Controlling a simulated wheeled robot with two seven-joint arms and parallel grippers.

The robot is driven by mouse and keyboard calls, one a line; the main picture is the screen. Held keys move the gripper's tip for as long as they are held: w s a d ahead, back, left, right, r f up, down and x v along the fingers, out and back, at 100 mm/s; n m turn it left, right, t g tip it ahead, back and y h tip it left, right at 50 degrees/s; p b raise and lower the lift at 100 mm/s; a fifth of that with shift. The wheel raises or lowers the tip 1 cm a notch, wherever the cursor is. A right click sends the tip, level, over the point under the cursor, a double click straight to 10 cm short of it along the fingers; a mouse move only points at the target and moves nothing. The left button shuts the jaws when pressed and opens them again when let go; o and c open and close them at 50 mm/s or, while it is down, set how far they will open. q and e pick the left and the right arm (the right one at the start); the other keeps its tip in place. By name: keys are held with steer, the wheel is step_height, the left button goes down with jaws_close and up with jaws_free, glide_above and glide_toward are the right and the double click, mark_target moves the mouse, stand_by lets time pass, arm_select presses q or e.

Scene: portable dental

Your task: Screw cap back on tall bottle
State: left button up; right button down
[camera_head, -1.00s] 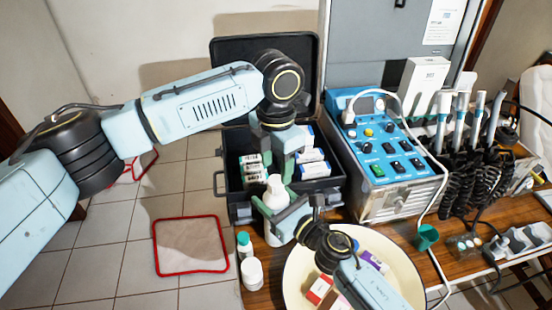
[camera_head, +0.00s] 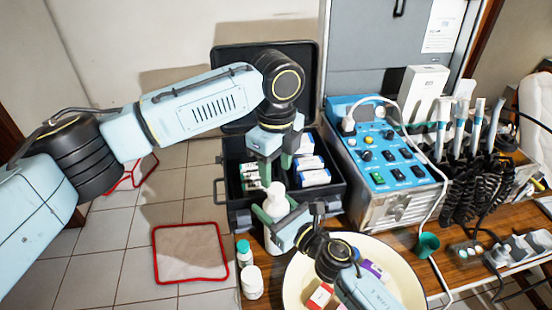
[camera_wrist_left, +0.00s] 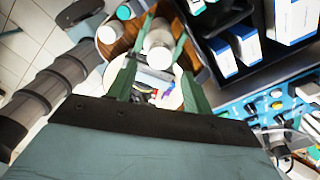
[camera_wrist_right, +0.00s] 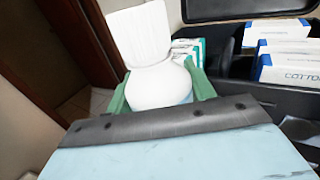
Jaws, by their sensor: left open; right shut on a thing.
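The tall white bottle (camera_head: 275,206) stands upright at the left front of the wooden table. A white ribbed cap (camera_wrist_right: 140,35) sits on top of its neck in the right wrist view. I cannot tell how tightly it is threaded. My right gripper (camera_head: 274,215) is shut around the bottle's upper body, and its fingers flank the bottle in the right wrist view. My left gripper (camera_head: 275,176) is open, pointing down just above the bottle's top. In the left wrist view its fingers are spread on either side of the bottle top (camera_wrist_left: 159,57).
A black open case (camera_head: 236,215) with boxes is behind the bottle. A cream basin (camera_head: 296,287) with small packs lies to the right. Two small white bottles, one teal-capped (camera_head: 244,250) and one white-capped (camera_head: 252,282), stand at the left table edge. A blue control unit (camera_head: 388,150) is farther right.

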mark_target(276, 188)
arm_select(q)
steer(key=n, duration=0.6)
steer(key=shift+r, duration=0.2)
steer(key=n, duration=0.3)
steer(key=shift+r+n, duration=0.15)
steer(key=shift+n, duration=0.15)
steer(key=n, duration=0.3)
steer(key=shift+r+n, duration=0.1)
steer(key=shift+n, duration=0.3)
steer(key=n, duration=0.3)
steer(key=shift+r+n, duration=0.1)
steer(key=shift+n, duration=0.3)
steer(key=n, duration=0.3)
steer(key=shift+r+n, duration=0.15)
steer(key=shift+n, duration=0.15)
steer(key=n, duration=0.7)
steer(key=shift+r, duration=0.2)
steer(key=shift+f, duration=0.1)
steer(key=shift+f, duration=3.95)
